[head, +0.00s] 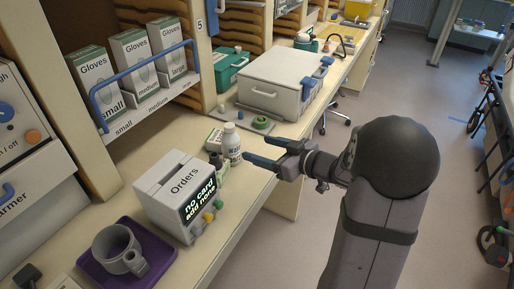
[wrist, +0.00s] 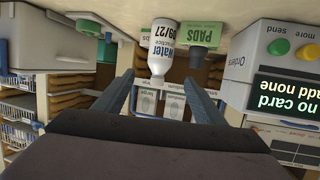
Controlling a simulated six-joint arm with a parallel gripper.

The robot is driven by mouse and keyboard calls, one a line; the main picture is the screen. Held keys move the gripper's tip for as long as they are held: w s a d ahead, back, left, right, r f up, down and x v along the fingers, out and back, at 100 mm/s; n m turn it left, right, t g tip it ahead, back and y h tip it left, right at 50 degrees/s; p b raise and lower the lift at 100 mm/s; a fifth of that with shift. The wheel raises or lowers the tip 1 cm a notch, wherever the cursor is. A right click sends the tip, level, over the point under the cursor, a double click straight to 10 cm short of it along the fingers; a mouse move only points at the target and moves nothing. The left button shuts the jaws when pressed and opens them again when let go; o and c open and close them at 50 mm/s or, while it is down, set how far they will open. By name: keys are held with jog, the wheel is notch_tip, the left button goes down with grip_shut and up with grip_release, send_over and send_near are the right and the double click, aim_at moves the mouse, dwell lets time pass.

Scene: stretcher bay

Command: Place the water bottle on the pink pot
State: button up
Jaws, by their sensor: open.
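The water bottle (head: 231,145), white with a printed label, stands upright on the counter beside the orders box. In the wrist view, which shows the scene upside down, the bottle (wrist: 162,50) is straight ahead, in line with the gap between the fingers. My gripper (head: 256,150) is open and empty, its fingers level and pointing at the bottle from the right. Both fingers also show in the wrist view (wrist: 159,80), with the bottle seemingly just beyond the tips. I see no pink pot in either view.
A small dark item (head: 215,160) and a green-and-white pads box (wrist: 202,35) stand close beside the bottle. The orders box (head: 169,185) is in front, then a purple tray (head: 101,272) bearing a grey mug (head: 118,247). A white case (head: 272,92) stands behind.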

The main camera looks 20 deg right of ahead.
jog(key=s+d+f+m+g+h, duration=0.3)
jog(key=s+d+f+m+h, duration=0.15)
jog(key=f+h, duration=0.35)
jog(key=s+a+f+m+g, duration=0.1)
jog(key=s+a+g, duration=0.3)
jog(key=s, duration=0.6)
jog(key=s+a+f+m+g, duration=0.1)
jog(key=s+a+f+g, duration=0.2)
jog(key=s, duration=0.8)
jog(key=shift+s+a+g, duration=0.15)
jog(key=shift+a+g, duration=0.45)
jog(key=shift+g, duration=0.5)
jog(key=c, duration=0.4)
